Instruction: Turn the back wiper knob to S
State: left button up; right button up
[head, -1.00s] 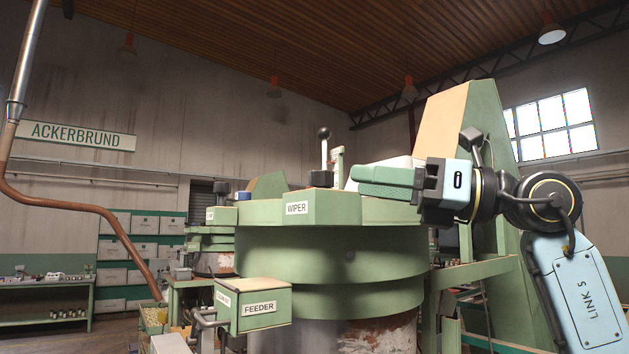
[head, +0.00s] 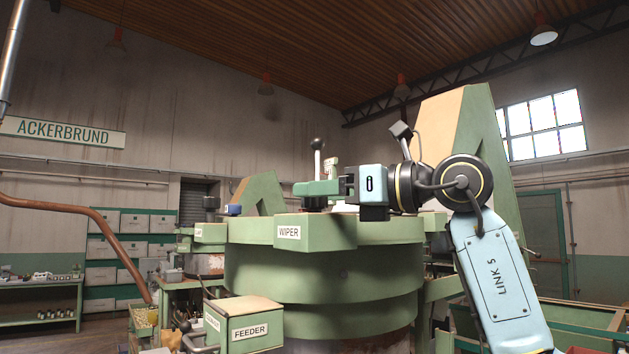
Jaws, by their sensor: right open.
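The front green hopper (head: 330,262) carries a WIPER label (head: 289,232). A dark knob (head: 314,204) stands on its top near the front edge, partly hidden by my right gripper. My right gripper (head: 303,188) is open, with its green fingers pointing left, level with and just above the visible part of this knob. Whether it touches the knob is unclear. Farther back on the left, another hopper (head: 200,264) has a dark knob (head: 211,203) on top and a label too small to read. The knobs' letter settings do not show. My left gripper is not in view.
A lever with a black ball (head: 318,144) rises behind my right gripper. A FEEDER box (head: 243,325) juts out below the front hopper. A blue part (head: 234,210) sits at the hopper's left edge. A brown pipe (head: 95,215) runs down on the left.

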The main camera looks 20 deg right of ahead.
jog(key=shift+x, duration=0.85)
jog(key=shift+c, duration=0.5)
grip_shut()
jog(key=shift+s, duration=0.1)
